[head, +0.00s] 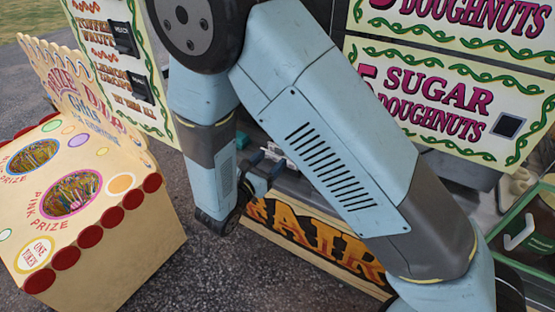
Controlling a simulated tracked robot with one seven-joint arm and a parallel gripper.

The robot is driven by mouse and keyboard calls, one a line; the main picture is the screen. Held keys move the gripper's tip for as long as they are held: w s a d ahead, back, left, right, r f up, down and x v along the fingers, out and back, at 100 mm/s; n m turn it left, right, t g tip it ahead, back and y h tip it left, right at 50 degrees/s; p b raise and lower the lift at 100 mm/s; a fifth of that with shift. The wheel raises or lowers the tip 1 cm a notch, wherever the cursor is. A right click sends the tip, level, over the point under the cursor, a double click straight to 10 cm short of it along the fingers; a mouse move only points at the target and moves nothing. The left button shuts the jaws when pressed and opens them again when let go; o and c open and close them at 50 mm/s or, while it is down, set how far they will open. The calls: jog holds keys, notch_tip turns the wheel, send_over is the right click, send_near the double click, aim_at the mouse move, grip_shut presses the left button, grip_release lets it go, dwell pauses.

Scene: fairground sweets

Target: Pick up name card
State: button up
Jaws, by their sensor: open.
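My arm fills the middle of the head view, and its wrist hangs down in front of a dark counter. My gripper (266,163) is small and partly hidden behind my own arm, at the counter's edge. Its jaws are open. A small pale object (282,158) shows just beside the gripper, partly covered by my arm; I cannot tell whether it is the name card. I cannot make out a name card for certain in this view, nor whether the gripper touches anything.
A cream lucky dip box (105,255) with a scalloped red edge stands at the left. Sugar doughnuts signs (440,100) hang at upper right. A painted front board (270,222) is below the counter. A green-framed case (525,235) is at right. Tarmac lies between box and stall.

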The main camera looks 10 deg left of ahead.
aim_at(278, 151)
jog(key=x, duration=0.4)
jog(key=shift+w+a+r, duration=0.1)
jog(key=shift+w+r, duration=0.05)
jog(key=shift+c, duration=0.3)
jog(key=c, duration=0.9)
jog(key=shift+o, duration=0.2)
